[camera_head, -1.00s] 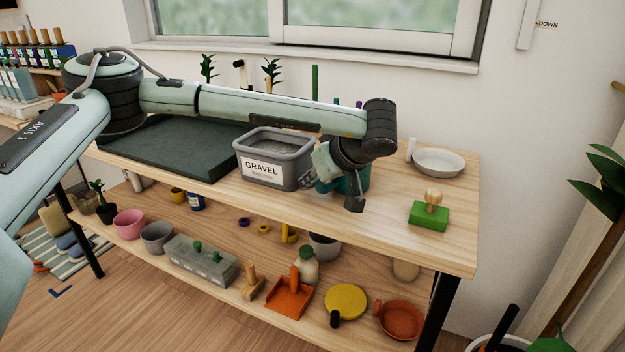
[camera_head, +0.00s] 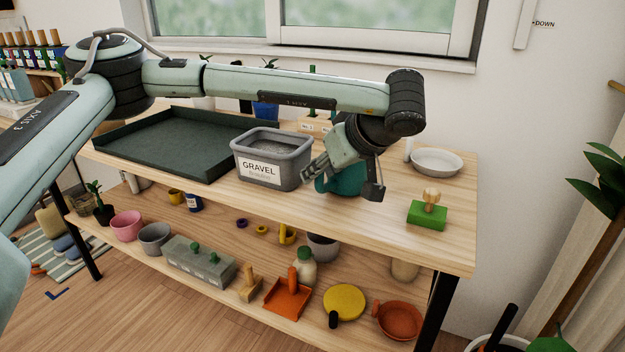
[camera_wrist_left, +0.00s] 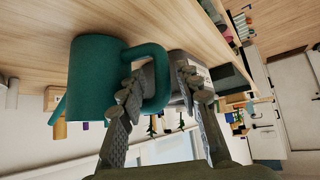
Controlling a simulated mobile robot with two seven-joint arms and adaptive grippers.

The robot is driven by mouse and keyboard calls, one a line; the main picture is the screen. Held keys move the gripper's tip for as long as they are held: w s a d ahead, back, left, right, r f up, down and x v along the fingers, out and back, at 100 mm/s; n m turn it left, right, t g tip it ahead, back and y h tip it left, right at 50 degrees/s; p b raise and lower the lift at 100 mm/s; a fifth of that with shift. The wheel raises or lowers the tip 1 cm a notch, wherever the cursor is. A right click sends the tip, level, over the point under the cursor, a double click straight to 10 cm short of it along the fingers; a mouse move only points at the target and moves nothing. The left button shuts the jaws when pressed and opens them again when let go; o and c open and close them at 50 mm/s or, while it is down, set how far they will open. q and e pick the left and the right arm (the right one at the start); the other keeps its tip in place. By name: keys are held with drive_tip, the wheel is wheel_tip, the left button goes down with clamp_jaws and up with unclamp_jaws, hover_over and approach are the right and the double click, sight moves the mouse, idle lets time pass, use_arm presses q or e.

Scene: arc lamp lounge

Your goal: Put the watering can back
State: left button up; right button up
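The teal watering can (camera_head: 346,181) stands on the wooden tabletop, just right of the gravel bin, partly hidden behind my left gripper (camera_head: 342,178). In the left wrist view the can (camera_wrist_left: 92,85) appears sideways, with its looped handle (camera_wrist_left: 160,75) reaching toward my fingers. My left gripper (camera_wrist_left: 160,92) is open there. One finger lies at the handle's loop and the other on its outer side, with a gap showing beside the handle. Whether a finger touches the handle cannot be told. My right gripper is in neither view.
The grey gravel bin (camera_head: 272,158) stands close left of my gripper, beside a dark tray (camera_head: 180,143). A green block with a wooden knob (camera_head: 427,213) and a white dish (camera_head: 437,162) are to the right. Pots and tools fill the lower shelf (camera_head: 215,222).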

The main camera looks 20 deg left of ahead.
use_arm(q)
drive_tip(key=v, duration=0.6)
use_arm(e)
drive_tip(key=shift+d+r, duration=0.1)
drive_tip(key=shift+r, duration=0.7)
use_arm(q)
drive_tip(key=shift+s, duration=0.1)
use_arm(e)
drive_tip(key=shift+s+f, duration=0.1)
